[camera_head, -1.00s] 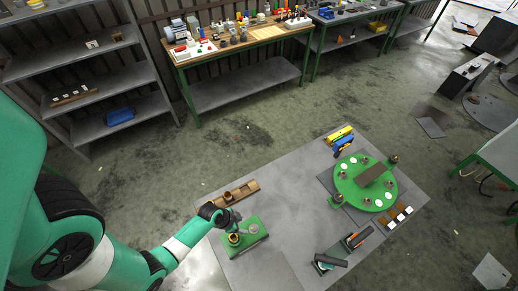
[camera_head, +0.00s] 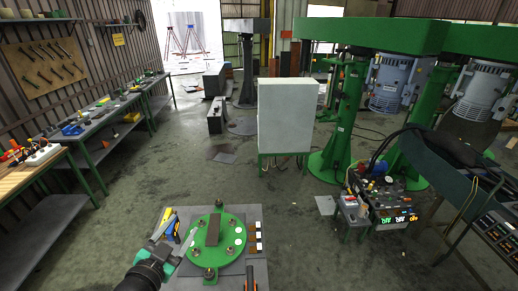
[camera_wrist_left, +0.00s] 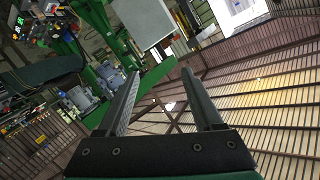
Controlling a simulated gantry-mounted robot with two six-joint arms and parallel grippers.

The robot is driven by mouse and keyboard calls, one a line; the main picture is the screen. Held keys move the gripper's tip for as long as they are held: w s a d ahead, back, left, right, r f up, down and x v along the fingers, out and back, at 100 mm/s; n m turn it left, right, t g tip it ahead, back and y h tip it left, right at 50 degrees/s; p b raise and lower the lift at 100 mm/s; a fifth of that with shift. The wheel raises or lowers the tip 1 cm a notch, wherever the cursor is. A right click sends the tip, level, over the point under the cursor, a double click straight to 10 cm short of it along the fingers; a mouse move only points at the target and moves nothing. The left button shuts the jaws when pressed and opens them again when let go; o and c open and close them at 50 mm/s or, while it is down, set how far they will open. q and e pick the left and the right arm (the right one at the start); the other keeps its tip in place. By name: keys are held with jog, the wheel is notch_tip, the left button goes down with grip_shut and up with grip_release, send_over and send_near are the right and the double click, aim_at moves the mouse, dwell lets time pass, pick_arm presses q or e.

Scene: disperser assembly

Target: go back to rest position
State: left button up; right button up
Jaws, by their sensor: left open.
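My left gripper (camera_head: 166,236) shows at the lower left of the head view, in front of the left edge of the table with the green round plate. In the left wrist view its two fingers (camera_wrist_left: 160,95) stand apart with nothing between them. Beyond them that view shows the hall's roof and walls, with green machinery at the left. My right gripper is not in either view.
The grey table (camera_head: 258,212) carries a green round plate (camera_head: 230,255) with several posts and a brown block (camera_head: 213,230). A white cabinet (camera_head: 286,115) stands behind it. Workbenches (camera_head: 105,115) line the left wall. Large green machines (camera_head: 345,115) stand at the right. Open floor surrounds the table.

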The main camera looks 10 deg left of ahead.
pick_arm(q)
jog(key=d+r+t+h, duration=0.1)
jog(key=d+r+t, duration=0.15)
jog(key=r, duration=0.55)
jog(key=d+r+t, duration=0.1)
jog(key=d+r, duration=0.2)
jog(key=r, duration=0.5)
jog(key=s+d+r+t+h, duration=0.1)
jog(key=s+r+t, duration=0.15)
jog(key=r, duration=0.35)
jog(key=s+d+r+t, duration=0.1)
jog(key=s+d+r, duration=0.1)
jog(key=s+r, duration=0.35)
jog(key=s+d+r+t+h, duration=0.1)
jog(key=r+t, duration=0.1)
jog(key=r, duration=0.5)
jog(key=s+a+r+n+t+y, duration=0.1)
jog(key=s+r+n+t, duration=0.25)
jog(key=s+r, duration=0.35)
notch_tip(320, 180, down, 36)
jog(key=n+b, duration=0.1)
jog(key=b, duration=3.3)
jog(key=shift+s+r+g+b, duration=0.25)
jog(key=shift+s+g+b, duration=0.1)
jog(key=shift+s+b, duration=0.05)
